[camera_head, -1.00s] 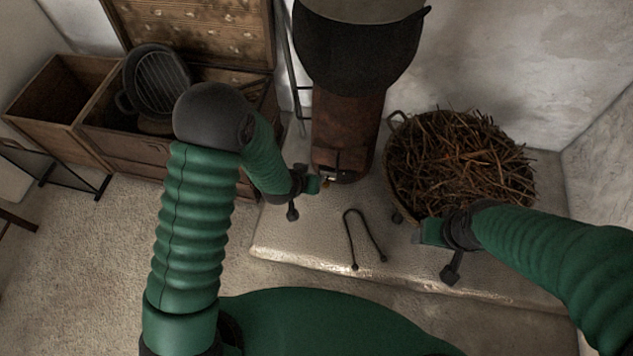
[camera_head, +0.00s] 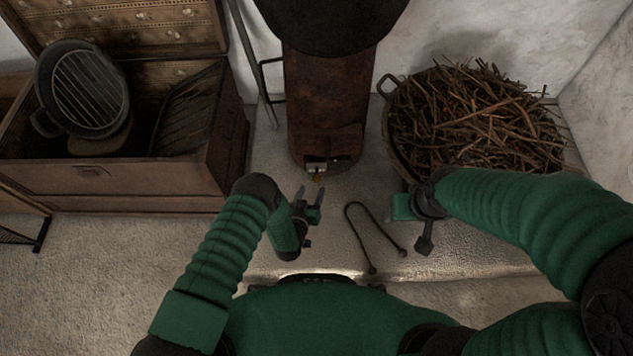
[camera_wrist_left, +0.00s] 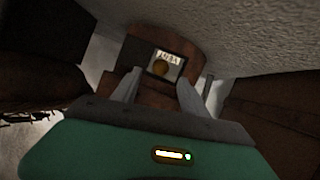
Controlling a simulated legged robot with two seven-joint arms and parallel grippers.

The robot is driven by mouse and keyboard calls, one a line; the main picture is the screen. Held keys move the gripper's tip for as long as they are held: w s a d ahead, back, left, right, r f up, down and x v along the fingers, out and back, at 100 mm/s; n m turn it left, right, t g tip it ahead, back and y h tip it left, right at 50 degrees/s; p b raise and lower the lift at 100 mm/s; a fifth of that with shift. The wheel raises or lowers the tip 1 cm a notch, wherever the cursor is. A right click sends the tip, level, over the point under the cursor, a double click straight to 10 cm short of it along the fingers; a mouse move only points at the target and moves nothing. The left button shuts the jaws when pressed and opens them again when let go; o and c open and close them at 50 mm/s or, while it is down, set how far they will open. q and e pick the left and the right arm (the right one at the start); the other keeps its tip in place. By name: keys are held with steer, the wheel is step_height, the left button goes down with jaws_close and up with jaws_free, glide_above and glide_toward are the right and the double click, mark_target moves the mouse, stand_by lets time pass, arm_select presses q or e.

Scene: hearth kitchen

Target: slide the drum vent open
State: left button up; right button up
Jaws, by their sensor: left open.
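The drum (camera_head: 322,105) is a rusty brown upright cylinder under a black pot. Its vent (camera_head: 316,166) is low on the front: a small pale metal plate in a dark frame, with a brass knob (camera_head: 318,177). In the left wrist view the vent (camera_wrist_left: 165,57) and round knob (camera_wrist_left: 160,69) show beyond the fingers; how far the vent is open is unclear. My left gripper (camera_head: 309,193) is open and empty, in front of and below the knob, apart from it. Its fingers (camera_wrist_left: 156,88) also show in the wrist view. My right gripper (camera_head: 420,207) is right of the tongs; its fingers are unclear.
Black tongs (camera_head: 371,238) lie on the pale stone slab (camera_head: 455,256). A basket of twigs (camera_head: 480,125) stands to the right of the drum. A wooden chest (camera_head: 110,180) with a round grill pan (camera_head: 82,88) is at left. A dark metal stand (camera_head: 268,80) is behind.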

arm_select(q)
steer(key=b+x, duration=0.3)
steer(key=x, duration=0.4)
steer(key=shift+w+a+f+b, duration=0.1)
steer(key=shift+w+f+b, duration=0.15)
steer(key=shift+b, duration=0.1)
steer(key=shift+w, duration=0.35)
steer(key=shift+c, duration=0.9)
jaws_close()
